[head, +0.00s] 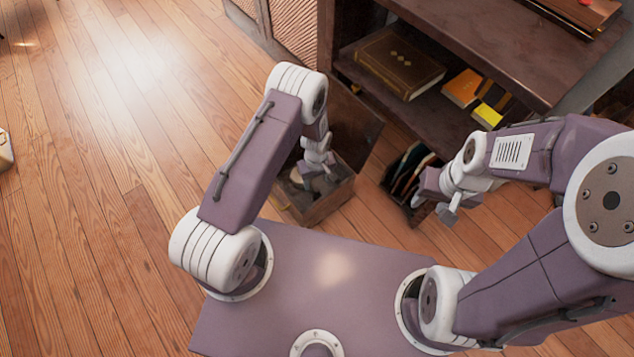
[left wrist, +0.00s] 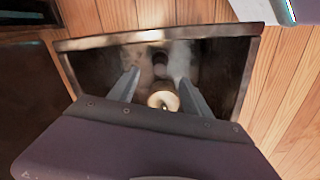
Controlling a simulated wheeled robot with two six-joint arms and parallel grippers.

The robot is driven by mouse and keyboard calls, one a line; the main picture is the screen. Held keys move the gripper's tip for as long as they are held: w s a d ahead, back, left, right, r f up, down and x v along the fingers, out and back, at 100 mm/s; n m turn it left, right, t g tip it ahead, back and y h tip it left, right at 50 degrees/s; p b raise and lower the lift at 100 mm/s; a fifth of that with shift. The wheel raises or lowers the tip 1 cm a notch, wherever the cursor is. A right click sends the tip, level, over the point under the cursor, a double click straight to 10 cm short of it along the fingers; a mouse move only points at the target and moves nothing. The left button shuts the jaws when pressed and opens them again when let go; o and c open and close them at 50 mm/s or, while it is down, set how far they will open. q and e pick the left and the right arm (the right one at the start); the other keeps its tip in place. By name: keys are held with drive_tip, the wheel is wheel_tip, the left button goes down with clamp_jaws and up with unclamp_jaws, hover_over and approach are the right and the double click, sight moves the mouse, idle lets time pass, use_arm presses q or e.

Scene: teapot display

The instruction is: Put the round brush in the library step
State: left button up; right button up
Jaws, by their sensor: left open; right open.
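The library step (head: 318,212) looks like a low wooden box with its dark lid raised, on the floor ahead of me. In the left wrist view I look down into the box, with its rim (left wrist: 235,78) around the opening. A round cream thing, seemingly the round brush (left wrist: 163,101), lies inside the box. My left gripper (head: 316,170) points down over the box. Its open fingers (left wrist: 158,82) stand on either side above the round thing, with no clear contact. My right gripper (head: 449,208) is open and empty, to the right of the box.
A dark rack of thin books or folders (head: 408,170) stands right of the box, close to my right gripper. Behind is a dark shelf unit (head: 480,45) with a large brown book (head: 398,62) and a yellow book (head: 487,115). Bare wooden floor (head: 90,190) lies left.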

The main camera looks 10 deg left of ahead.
use_arm(q)
drive_tip(key=shift+r, duration=0.65)
drive_tip(key=s+a+r+m, duration=0.2)
drive_tip(key=a+r+m, duration=0.1)
drive_tip(key=r, duration=1.4)
drive_tip(key=s+a+r+m+t, duration=0.1)
drive_tip(key=s+a+r+m, duration=0.2)
drive_tip(key=s+r, duration=0.6)
drive_tip(key=shift+s+a+r+m, duration=0.15)
drive_tip(key=shift+s+r+m, duration=0.2)
drive_tip(key=shift+s, duration=0.55)
wheel_tip(320, 180, up, 44)
drive_tip(key=p, duration=4.4)
drive_tip(key=shift+r+p, duration=0.25)
drive_tip(key=shift+p, duration=0.1)
